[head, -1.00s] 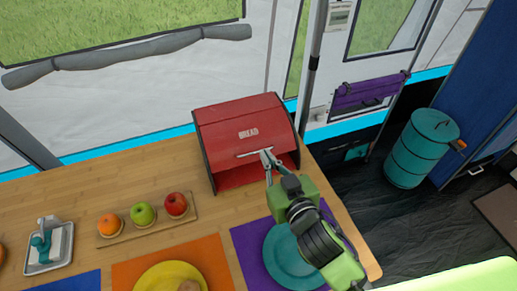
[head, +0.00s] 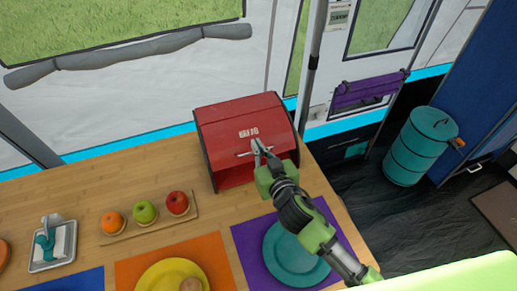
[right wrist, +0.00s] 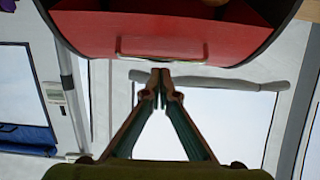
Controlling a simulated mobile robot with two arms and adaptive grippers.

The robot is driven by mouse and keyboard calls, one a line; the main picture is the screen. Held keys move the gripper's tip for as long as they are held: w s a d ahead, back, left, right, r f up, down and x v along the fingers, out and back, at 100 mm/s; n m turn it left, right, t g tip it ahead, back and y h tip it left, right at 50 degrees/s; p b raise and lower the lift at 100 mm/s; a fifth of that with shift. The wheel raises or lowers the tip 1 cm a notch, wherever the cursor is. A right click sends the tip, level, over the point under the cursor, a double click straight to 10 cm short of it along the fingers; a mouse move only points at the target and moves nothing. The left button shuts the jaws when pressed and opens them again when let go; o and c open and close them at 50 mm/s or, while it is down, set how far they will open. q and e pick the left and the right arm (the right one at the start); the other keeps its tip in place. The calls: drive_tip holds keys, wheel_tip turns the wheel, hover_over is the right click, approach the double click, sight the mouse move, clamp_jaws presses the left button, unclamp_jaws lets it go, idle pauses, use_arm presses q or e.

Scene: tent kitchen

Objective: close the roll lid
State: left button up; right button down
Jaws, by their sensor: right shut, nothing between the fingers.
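The red bread box (head: 247,107) stands on the wooden counter with its curved roll lid (head: 225,133) marked BREAD. The lid's pale bar handle (head: 243,154) is at its lower edge. In the right wrist view the handle (right wrist: 128,48) and lid (right wrist: 90,40) show close up, with the box's inside visible past the lid edge, so it is partly open. My right gripper (head: 256,146) is shut and empty, its fingertips in front of the handle. In the right wrist view the tips (right wrist: 160,76) appear just below the handle, seemingly apart from it. My left gripper is not in view.
A wooden tray (head: 150,226) with fruit sits left of the box. A teal plate (head: 290,265) on a purple mat (head: 243,240) and a yellow plate (head: 150,280) are in front. The counter ends just right of the box.

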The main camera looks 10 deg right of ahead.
drive_tip(key=shift+s+f, duration=0.3)
drive_tip(key=shift+f, duration=0.1)
drive_tip(key=shift+f, duration=0.1)
drive_tip(key=s+f+b, duration=0.1)
drive_tip(key=f, duration=0.1)
drive_tip(key=s+f+b, duration=0.1)
drive_tip(key=f+b, duration=0.1)
drive_tip(key=s+d+f+b, duration=0.1)
drive_tip(key=s+f, duration=0.1)
drive_tip(key=shift+r, duration=0.1)
